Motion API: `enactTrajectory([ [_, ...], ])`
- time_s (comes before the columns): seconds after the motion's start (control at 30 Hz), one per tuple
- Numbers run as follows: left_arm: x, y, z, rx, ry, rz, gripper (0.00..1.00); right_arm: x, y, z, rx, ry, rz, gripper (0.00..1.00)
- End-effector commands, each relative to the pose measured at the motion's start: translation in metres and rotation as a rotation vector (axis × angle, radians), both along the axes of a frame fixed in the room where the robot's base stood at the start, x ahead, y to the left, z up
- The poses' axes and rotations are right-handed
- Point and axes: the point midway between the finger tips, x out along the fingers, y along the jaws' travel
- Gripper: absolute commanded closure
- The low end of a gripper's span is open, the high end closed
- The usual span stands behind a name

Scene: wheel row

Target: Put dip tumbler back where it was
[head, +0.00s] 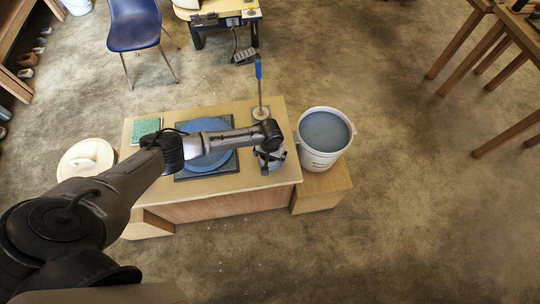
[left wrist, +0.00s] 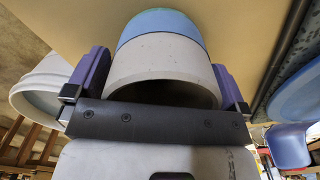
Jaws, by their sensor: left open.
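The dip tumbler (left wrist: 165,55) fills the middle of the left wrist view. It is pale grey with a blue band and a green end, and the coloured end is at the tan benchtop. My left gripper (left wrist: 160,70) is open, with one purple finger on each side of the tumbler. Contact with the fingers cannot be told. In the head view my left gripper (head: 270,157) is over the right end of the wooden bench (head: 225,187) and hides most of the tumbler. My right gripper is not in view.
A blue round wheel (head: 209,162) lies left of the gripper. A white bucket (head: 322,160) holding bluish liquid stands close on the right. A blue-handled tool (head: 258,70) stands upright behind. A green pad (head: 145,130) and white lidded container (head: 75,165) are at left.

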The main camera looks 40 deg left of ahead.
Motion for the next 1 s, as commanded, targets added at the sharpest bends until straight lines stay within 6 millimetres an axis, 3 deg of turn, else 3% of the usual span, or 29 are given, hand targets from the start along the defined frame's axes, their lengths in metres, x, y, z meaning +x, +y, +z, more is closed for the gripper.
enactTrajectory([
  [0.5, 0.001, 0.000, 0.092, 0.000, -0.002, -0.001, 0.00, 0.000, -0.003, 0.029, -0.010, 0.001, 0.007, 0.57],
  [0.73, 0.001, 0.000, 0.112, -0.001, 0.000, 0.000, 0.00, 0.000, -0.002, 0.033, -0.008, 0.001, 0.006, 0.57],
  [1.0, -0.003, -0.006, 0.114, -0.007, -0.003, -0.018, 0.00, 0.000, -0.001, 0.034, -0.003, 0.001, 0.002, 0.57],
])
